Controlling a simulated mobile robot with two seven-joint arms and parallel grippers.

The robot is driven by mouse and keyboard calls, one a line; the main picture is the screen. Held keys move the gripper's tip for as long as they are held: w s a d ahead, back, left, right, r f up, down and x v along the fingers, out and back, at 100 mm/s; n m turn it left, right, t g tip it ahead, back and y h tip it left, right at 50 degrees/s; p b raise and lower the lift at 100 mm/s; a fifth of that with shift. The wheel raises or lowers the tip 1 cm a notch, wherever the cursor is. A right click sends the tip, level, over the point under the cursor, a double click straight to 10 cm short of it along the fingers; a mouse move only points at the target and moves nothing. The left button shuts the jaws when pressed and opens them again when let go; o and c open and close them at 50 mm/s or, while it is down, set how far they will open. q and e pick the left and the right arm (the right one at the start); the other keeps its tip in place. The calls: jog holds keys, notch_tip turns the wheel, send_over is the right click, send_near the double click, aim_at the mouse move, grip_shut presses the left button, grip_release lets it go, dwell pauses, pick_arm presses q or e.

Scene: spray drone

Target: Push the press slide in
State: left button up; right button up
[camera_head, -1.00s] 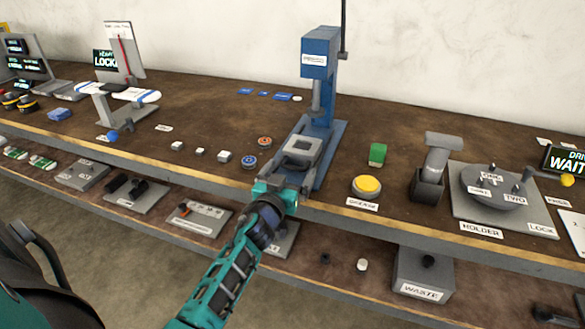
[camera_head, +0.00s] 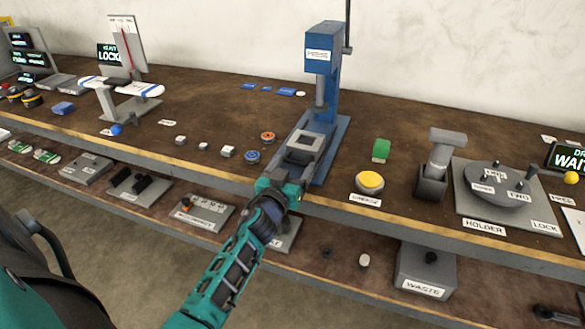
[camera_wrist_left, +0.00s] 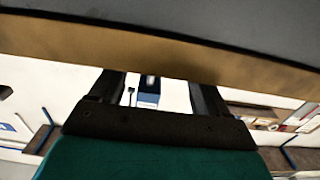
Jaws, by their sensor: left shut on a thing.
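The blue press (camera_head: 321,75) stands upright on the bench, on a long blue base. The press slide (camera_head: 301,160) is a grey block with a square opening on top, and it sits on the front part of that base, forward of the column. My left gripper (camera_head: 281,186) is at the bench's front edge, at the near end of the slide. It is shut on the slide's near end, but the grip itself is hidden. In the left wrist view the two dark fingers (camera_wrist_left: 153,92) show apart, with the press between them. My right gripper is not in view.
A yellow button (camera_head: 370,181), a green block (camera_head: 381,150) and a grey holder (camera_head: 432,180) stand right of the press. Orange and blue discs (camera_head: 252,157) lie close on its left. The bench edge (camera_head: 390,215) runs under my left wrist; a lower shelf holds a waste box (camera_head: 425,268).

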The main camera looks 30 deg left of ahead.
pick_arm(q)
jog(key=shift+c, duration=1)
jog(key=shift+b+x, duration=0.45)
jog(key=shift+x, duration=1.55)
jog(key=o, duration=1.5)
jog(key=shift+c, duration=0.2)
jog(key=shift+s, duration=0.1)
jog(key=v, duration=1.3)
jog(key=shift+p, duration=0.4)
